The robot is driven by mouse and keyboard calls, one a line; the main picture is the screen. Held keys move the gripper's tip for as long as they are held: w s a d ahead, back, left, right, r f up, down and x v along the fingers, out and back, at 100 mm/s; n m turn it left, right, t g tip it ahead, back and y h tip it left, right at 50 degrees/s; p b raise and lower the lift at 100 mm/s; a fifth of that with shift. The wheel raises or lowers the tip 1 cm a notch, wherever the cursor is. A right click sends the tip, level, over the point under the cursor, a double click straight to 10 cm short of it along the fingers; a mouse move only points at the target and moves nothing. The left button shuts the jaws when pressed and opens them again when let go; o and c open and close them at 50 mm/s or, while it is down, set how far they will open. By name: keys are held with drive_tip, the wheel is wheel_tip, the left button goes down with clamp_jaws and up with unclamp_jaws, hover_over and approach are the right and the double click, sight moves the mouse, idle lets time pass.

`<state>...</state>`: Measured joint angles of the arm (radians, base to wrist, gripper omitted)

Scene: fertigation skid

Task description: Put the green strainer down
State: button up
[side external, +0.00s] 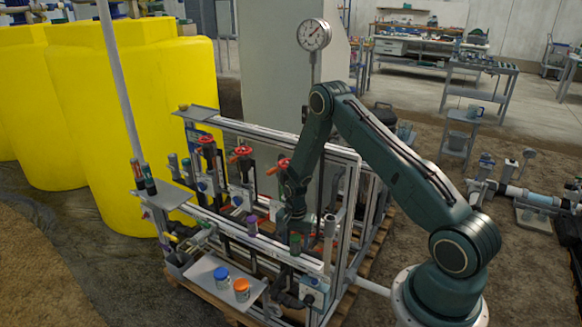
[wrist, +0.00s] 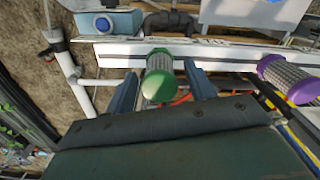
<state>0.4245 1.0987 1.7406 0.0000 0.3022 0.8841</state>
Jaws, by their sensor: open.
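The green strainer (wrist: 158,80), with a green end and a grey mesh body, sits between the two fingers of my gripper (wrist: 161,88) in the wrist view. A gap shows on each side of it, and the fingers are open. In the side view the green strainer (side external: 295,244) stands about upright at the front rail of the skid, just below my gripper (side external: 296,228). Its lower end and what it rests on are hidden.
A grey shelf (side external: 208,288) in front of the skid holds a blue-lidded jar (side external: 221,278) and an orange-lidded jar (side external: 242,289). Red-handled valves (side external: 240,155) stand behind the rail. A box with a blue knob (wrist: 104,22) is beyond the rail.

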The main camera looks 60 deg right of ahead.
wheel_tip(320, 180, up, 11)
idle(0.6)
idle(0.5)
drive_tip(key=s+a+r+n+t, duration=0.15)
drive_tip(key=a+r, duration=0.25)
drive_tip(key=r, duration=0.4)
drive_tip(key=s+a+r+n, duration=0.2)
drive_tip(key=a+r+n, duration=0.1)
drive_tip(key=r, duration=0.5)
drive_tip(key=s+a+r+n+t, duration=0.1)
drive_tip(key=s+a+r+n, duration=0.2)
drive_tip(key=r, duration=0.5)
drive_tip(key=s+a+r+n+t, duration=0.1)
drive_tip(key=s+a+r+n, duration=0.2)
drive_tip(key=s, duration=0.6)
drive_tip(key=s+a+r+n+t, duration=0.2)
drive_tip(key=s+a+r+n, duration=0.2)
drive_tip(key=s, duration=0.4)
drive_tip(key=shift+s+a+r, duration=0.35)
drive_tip(key=shift+a+r, duration=0.35)
drive_tip(key=shift+a, duration=0.3)
